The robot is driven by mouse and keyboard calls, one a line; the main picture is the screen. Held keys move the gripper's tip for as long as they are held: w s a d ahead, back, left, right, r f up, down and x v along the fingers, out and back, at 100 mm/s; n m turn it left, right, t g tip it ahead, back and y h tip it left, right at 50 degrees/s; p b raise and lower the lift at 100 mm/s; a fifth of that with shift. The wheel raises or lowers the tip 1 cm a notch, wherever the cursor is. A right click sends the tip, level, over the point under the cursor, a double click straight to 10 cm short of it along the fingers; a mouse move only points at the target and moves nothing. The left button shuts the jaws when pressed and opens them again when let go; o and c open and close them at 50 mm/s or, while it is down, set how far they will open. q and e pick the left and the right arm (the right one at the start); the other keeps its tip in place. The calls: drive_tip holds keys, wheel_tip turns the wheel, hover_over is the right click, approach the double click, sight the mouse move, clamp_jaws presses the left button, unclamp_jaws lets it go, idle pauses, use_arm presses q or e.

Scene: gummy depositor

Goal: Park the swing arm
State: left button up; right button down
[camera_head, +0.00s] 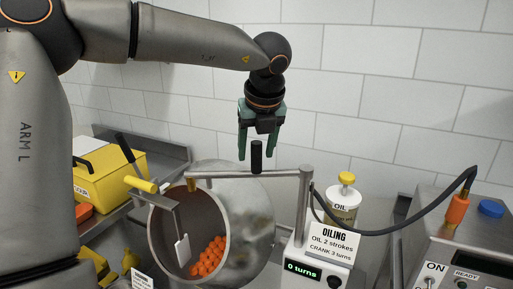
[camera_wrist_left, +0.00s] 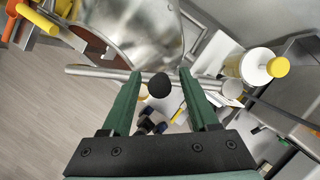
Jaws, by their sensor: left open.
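The swing arm (camera_head: 230,175) is a metal bar reaching left from the top of a grey post (camera_head: 303,205), across the mouth of the steel drum (camera_head: 253,225). A black upright knob (camera_head: 257,156) stands on the bar; it also shows in the left wrist view (camera_wrist_left: 159,86). A hanging paddle (camera_head: 182,250) is inside the drum's mouth. My left gripper (camera_head: 257,151) is open, pointing down, with its green fingers on either side of the knob's top. In the left wrist view the knob sits between the fingers (camera_wrist_left: 166,95), with gaps showing. My right gripper is not in view.
Orange gummies (camera_head: 208,256) lie in the drum. An oil bottle with a yellow cap (camera_head: 343,195) stands behind the oiling sign (camera_head: 333,243). A counter (camera_head: 303,271) reads 0 turns. A dark hose (camera_head: 400,222) runs to the right-hand machine (camera_head: 450,255). A yellow box (camera_head: 110,175) is at left.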

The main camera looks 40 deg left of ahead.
use_arm(q)
clamp_jaws()
idle(0.4)
idle(1.0)
